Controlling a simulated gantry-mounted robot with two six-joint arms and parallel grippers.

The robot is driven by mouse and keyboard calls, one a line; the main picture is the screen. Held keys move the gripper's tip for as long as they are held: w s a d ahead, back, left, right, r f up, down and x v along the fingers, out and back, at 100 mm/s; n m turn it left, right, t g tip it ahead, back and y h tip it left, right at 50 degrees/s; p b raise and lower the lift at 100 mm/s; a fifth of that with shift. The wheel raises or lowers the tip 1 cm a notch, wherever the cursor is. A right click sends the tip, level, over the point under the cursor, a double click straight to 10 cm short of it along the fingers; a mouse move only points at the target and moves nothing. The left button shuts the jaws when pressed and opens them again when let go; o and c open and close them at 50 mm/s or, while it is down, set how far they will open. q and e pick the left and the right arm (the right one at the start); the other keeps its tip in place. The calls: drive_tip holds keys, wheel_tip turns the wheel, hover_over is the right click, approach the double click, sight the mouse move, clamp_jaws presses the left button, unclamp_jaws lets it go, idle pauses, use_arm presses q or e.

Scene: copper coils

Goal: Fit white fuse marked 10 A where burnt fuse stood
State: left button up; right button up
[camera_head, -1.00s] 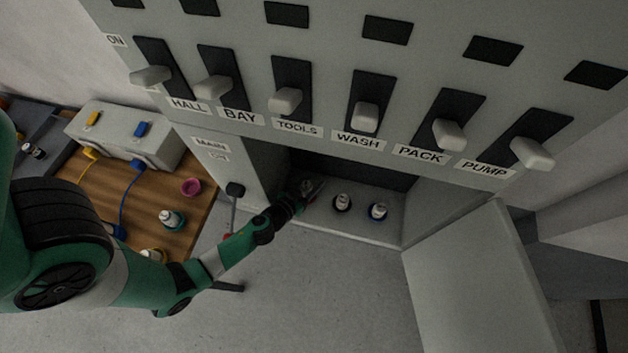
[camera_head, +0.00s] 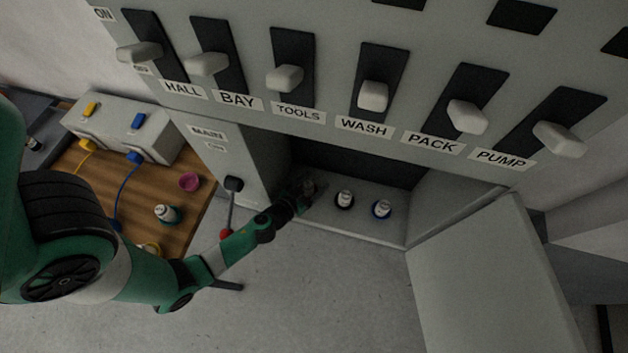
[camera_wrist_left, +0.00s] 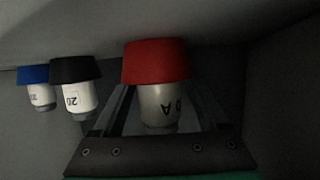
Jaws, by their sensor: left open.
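My left gripper (camera_head: 298,200) is inside the cabinet recess, at the leftmost of three fuses. In the left wrist view my gripper (camera_wrist_left: 165,105) is open, with a finger on each side of that fuse (camera_wrist_left: 160,104). My right gripper is out of view.
On the wooden top stand a white fuse in a green ring (camera_head: 167,214) and a pink ring (camera_head: 190,181) that looks empty. A main lever with a red knob (camera_head: 226,233) hangs beside the recess. The cabinet door (camera_head: 490,285) is open at right. Breaker switches line the panel above.

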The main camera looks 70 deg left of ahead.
sight(306, 188)
use_arm(q)
drive_tip(key=shift+r+p, duration=0.4)
drive_tip(key=shift+p, duration=0.05)
drive_tip(key=v, duration=0.4)
drive_tip(key=shift+f, duration=0.15)
